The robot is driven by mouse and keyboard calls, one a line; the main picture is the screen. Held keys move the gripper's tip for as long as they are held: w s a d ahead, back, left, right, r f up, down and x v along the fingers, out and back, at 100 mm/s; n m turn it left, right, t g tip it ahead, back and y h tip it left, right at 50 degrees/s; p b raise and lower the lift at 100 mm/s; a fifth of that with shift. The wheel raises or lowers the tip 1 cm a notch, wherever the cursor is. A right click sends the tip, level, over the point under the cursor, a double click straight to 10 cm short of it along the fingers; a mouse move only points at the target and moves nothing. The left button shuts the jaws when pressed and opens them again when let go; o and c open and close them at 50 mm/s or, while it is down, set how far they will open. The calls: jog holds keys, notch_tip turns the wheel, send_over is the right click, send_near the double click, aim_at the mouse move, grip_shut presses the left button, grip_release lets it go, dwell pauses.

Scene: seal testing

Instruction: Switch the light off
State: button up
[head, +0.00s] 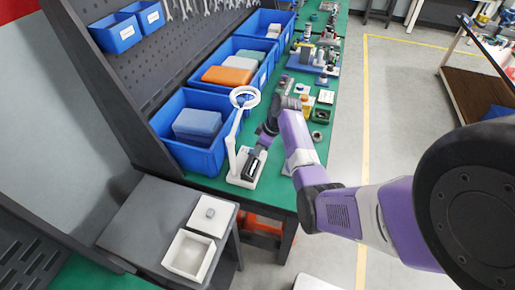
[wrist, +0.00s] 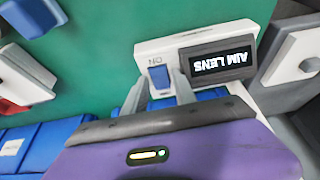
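A white lamp with a ring head (head: 245,97) stands near the front end of the green bench; its base (head: 236,180) carries a dark block. The wrist view shows the base (wrist: 215,34) close up, with a blue switch (wrist: 160,77) beside the letters "ON" and a black block (wrist: 218,60) reading "AIM LENS". My gripper (wrist: 158,88) has its two grey fingers apart with nothing held, one on either side of the switch in that view. I cannot tell whether a finger touches it. In the head view my gripper (head: 264,140) is just above the lamp base.
Blue bins (head: 190,153) line the back of the bench (head: 215,183), left of the lamp. Small fixtures and parts (head: 322,115) stand to the right, farther along. A grey side table (head: 140,225) with a white open box (head: 189,256) is in front.

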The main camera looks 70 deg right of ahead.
grip_shut()
jog(key=shift+w+r+g, duration=0.15)
jog(key=shift+w+g, duration=0.05)
jog(key=shift+g, duration=0.2)
jog(key=shift+w+g, duration=0.2)
jog(key=shift+g, duration=1)
grip_release()
jog(key=shift+r, duration=0.1)
notch_tip(320, 180, up, 8)
jog(key=s, duration=0.1)
jog(key=shift+f, duration=0.2)
